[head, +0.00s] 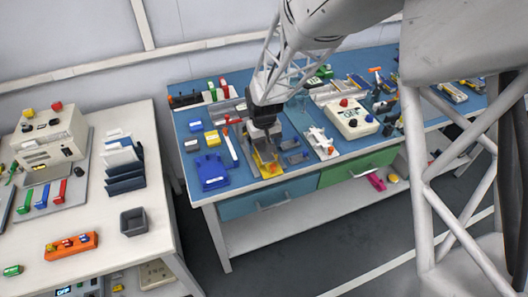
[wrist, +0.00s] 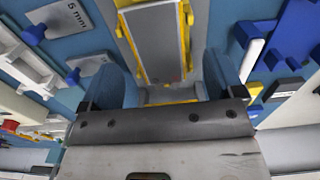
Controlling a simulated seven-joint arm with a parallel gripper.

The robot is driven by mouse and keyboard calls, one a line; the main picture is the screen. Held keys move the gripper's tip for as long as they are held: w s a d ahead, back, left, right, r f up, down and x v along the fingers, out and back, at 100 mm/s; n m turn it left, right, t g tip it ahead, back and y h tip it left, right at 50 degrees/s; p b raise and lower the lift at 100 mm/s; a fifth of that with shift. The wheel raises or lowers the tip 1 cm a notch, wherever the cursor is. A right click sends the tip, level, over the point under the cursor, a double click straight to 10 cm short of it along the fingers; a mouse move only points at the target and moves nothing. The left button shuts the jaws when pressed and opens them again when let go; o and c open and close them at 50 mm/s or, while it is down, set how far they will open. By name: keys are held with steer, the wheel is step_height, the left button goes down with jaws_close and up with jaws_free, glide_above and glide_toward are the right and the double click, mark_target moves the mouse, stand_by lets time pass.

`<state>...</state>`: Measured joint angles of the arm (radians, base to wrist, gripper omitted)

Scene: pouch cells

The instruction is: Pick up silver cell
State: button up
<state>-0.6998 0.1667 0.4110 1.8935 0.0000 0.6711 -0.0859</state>
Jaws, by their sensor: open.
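A flat silver-grey cell (wrist: 158,42) lies in a yellow holder (wrist: 124,28) in the wrist view, with yellow edges along its sides. In the head view the yellow holder (head: 270,169) is near the front of the blue-topped bench, and my gripper mostly hides the cell there. My gripper (head: 265,140) points down over the holder. In the wrist view my gripper (wrist: 165,78) is open, with one finger on each side of the cell's near end. I see no contact, and the height of the fingers above the cell is unclear.
A blue block-like fixture (head: 212,171) stands left of the holder. A white tool (head: 230,147) lies between them. A white stepped part (head: 320,143) and a cream control box (head: 351,118) are to the right. A white table (head: 90,222) stands at the left, across a gap.

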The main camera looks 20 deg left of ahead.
steer(key=shift+f, duration=1)
steer(key=c, duration=1)
steer(key=shift+o, duration=0.2)
steer(key=shift+r, duration=0.15)
steer(key=shift+r, duration=0.45)
step_height(320, 180, up, 2)
steer(key=shift+s+d+r, duration=0.15)
steer(key=shift+r, duration=0.1)
steer(key=s+d+r, duration=0.1)
steer(key=s+d, duration=0.8)
steer(key=s, duration=0.3)
steer(key=shift+d+r, duration=0.15)
steer(key=shift+d, duration=0.25)
